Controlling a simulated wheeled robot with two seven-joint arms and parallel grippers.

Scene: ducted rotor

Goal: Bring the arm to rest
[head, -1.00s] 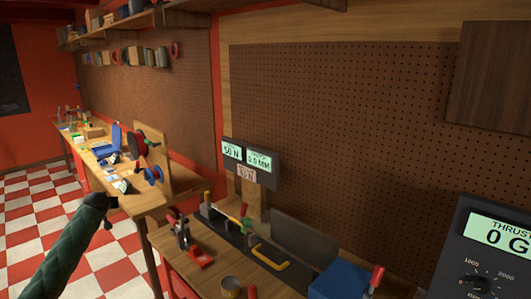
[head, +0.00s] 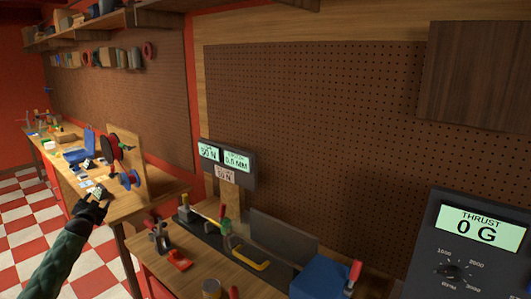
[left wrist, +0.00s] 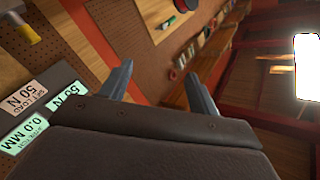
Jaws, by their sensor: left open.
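My left gripper (head: 98,194) is at the lower left in the head view, at the end of my green-sleeved arm. It appears in front of the near end of the long wooden bench (head: 155,192). In the left wrist view its two fingers (left wrist: 158,88) stand wide apart with nothing between them. My right gripper does not show in either view.
A nearer bench (head: 150,262) holds a fixture with a yellow handle (head: 250,262), a red clamp (head: 178,260) and a blue block (head: 322,278). Display panels (head: 228,163) stand behind it. A thrust meter (head: 470,240) reading 0 G is at the right. Checkered floor (head: 75,255) lies left.

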